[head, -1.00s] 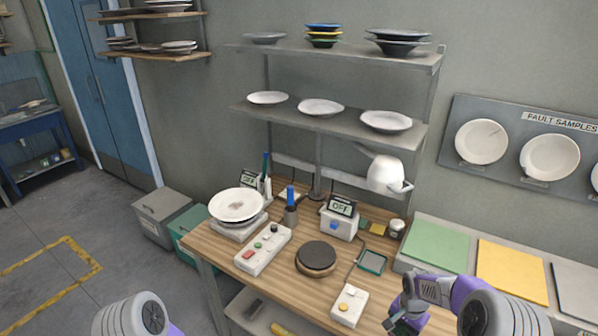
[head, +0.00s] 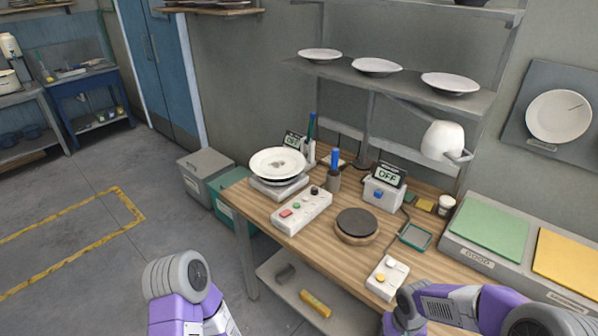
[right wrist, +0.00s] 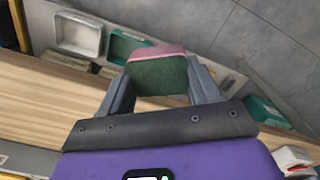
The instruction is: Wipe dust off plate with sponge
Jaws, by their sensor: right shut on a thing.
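A white plate (head: 278,162) with a dark-ringed centre sits on a grey scale-like stand (head: 279,187) at the back left of the wooden bench. Dust on it is too small to make out. In the right wrist view my right gripper (right wrist: 160,80) is shut on a sponge (right wrist: 157,72), green on its face and pink along its edge. The sponge is in the air, apart from the plate. In the head view my right arm is at the bottom right, front of the bench, and the sponge is hidden. My left arm is at the bottom left; its gripper is out of frame.
On the bench (head: 322,242) stand a button box (head: 301,211), a round dark turntable (head: 356,224), a small white switch box (head: 387,278) and a box with an OFF display (head: 384,192). A white lamp (head: 443,141) hangs over the back right. Green and yellow pads lie at right.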

